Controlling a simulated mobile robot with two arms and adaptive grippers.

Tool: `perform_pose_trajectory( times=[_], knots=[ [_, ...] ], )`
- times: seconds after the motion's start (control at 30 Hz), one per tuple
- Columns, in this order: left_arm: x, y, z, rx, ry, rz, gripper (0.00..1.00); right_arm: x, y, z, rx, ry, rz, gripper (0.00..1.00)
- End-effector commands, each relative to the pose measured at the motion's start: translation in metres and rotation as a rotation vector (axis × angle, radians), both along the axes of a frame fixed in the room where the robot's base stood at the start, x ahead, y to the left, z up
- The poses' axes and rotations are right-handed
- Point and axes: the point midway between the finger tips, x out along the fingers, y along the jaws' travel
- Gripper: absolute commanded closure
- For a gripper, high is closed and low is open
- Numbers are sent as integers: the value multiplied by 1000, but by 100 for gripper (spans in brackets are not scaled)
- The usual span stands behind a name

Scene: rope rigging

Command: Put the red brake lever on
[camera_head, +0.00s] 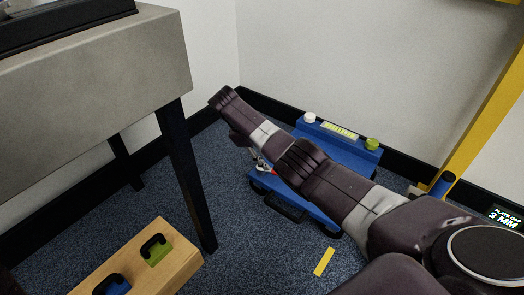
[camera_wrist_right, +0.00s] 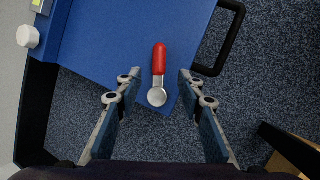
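The brake lever has a red handle (camera_wrist_right: 159,58) and a round grey hub (camera_wrist_right: 157,97). In the right wrist view it lies at the edge of a blue unit (camera_wrist_right: 110,40), the hub towards me. My right gripper (camera_wrist_right: 160,76) is open, with one finger on each side of the lever and gaps on both sides. Its fingers also show in the head view (camera_head: 260,163). My left gripper is not in view.
The blue unit carries a white knob (camera_head: 310,117), a green knob (camera_head: 372,144) and a black side handle (camera_wrist_right: 232,40). A grey table (camera_head: 90,65) stands left. A wooden block (camera_head: 175,258) with black-handled pieces is at the lower left. A yellow strip (camera_head: 323,261) lies on open carpet.

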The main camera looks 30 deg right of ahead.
Motion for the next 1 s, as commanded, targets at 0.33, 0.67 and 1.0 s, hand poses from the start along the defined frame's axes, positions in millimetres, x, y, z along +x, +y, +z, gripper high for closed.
perform_pose_trajectory(
  times=[0.33,0.67,1.0],
  knots=[
    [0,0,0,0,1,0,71,4,16,32,1,1,0,64],
    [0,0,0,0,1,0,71,4,16,33,0,2,0,64],
    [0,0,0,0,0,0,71,4,16,32,0,2,0,64]
  ],
)
